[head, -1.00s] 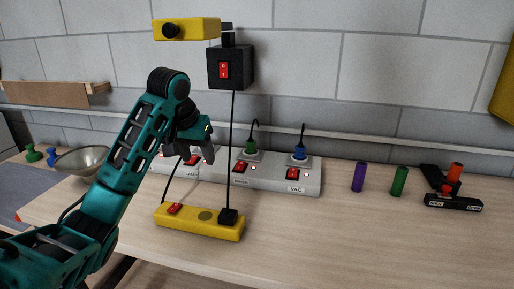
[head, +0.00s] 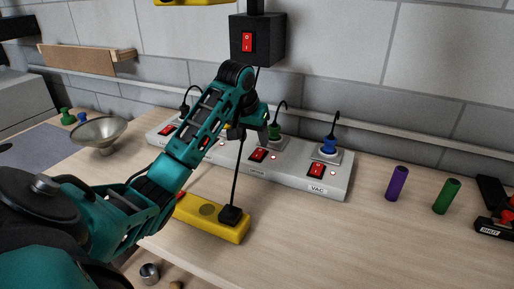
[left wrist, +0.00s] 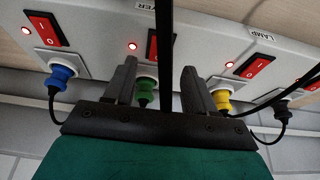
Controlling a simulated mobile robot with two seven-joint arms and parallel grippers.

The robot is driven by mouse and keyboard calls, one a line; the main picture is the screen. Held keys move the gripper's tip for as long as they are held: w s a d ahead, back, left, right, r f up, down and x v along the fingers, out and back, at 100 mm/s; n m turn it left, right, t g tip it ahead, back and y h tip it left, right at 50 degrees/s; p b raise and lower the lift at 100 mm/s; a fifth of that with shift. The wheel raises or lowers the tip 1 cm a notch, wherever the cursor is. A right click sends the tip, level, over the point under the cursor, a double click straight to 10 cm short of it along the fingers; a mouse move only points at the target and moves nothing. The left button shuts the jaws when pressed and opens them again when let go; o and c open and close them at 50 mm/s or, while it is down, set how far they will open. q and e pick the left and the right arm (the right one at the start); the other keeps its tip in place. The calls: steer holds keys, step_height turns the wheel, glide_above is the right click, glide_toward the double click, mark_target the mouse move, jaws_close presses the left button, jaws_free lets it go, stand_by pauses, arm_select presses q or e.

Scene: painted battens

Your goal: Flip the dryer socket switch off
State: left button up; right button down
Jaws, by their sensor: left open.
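The grey socket strip (head: 285,178) lies on the bench by the wall. Its middle section has a green plug (head: 275,132) and a red dryer switch (head: 258,154) with a lit red lamp. In the left wrist view the dryer switch (left wrist: 152,45) is partly covered by a black cord, and its label shows only its end. My left gripper (head: 262,130) is open and empty, above the strip near the green plug. In the left wrist view its fingers (left wrist: 157,76) point towards the strip, one overlapping the green plug, the other beside the yellow plug (left wrist: 221,97).
The VAC switch (head: 316,170) and blue plug (head: 329,146) are to the right. The lamp switch (left wrist: 253,68) is on the other side. A black switch box (head: 257,40) hangs above, its cord running to a yellow strip (head: 212,220). Purple (head: 397,183) and green (head: 446,196) cylinders stand right.

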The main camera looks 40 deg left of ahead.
mark_target(258, 153)
arm_select(q)
steer(key=x, duration=0.5)
steer(key=shift+w+f, duration=0.1)
steer(key=shift+f, duration=0.25)
steer(key=shift+c, duration=0.4)
jaws_close()
steer(key=shift+w+a+r+g+h, duration=0.1)
steer(key=shift+w+g+h, duration=0.15)
steer(key=shift+g, duration=0.45)
steer(key=shift+w+a+r+g+h, duration=0.15)
steer(key=shift+g+h, duration=0.1)
steer(key=shift+g, duration=0.45)
steer(key=shift+d, duration=0.1)
steer(key=shift+o, duration=0.4)
jaws_free()
